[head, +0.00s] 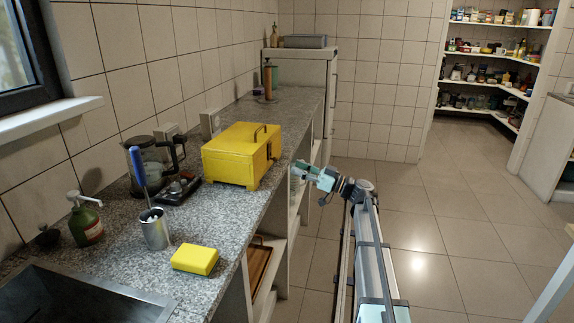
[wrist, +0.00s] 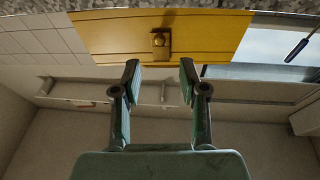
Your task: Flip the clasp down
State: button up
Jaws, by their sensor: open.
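A yellow box (head: 232,160) with a handle on its lid stands on the granite counter. Its clasp (wrist: 161,42) is a small yellow fitting in the middle of the box face seen in the wrist view; whether it is up or down I cannot tell. It also shows small on the box's right side (head: 270,151) in the head view. My gripper (head: 298,168) is just right of the box, beyond the counter's edge. In the wrist view my gripper (wrist: 160,72) is open and empty, its fingertips either side of the clasp's line and apart from it.
The counter (head: 125,212) also holds a yellow block (head: 195,260), a metal cup (head: 154,230) with a blue-handled tool, a green pump bottle (head: 86,222) and a glass jug (head: 160,155). The tiled floor (head: 430,215) to the right is clear.

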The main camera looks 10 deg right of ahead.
jog(key=v, duration=0.3)
jog(key=shift+s+d+f, duration=0.1)
jog(key=shift+s+d, duration=0.05)
jog(key=shift+d, duration=0.1)
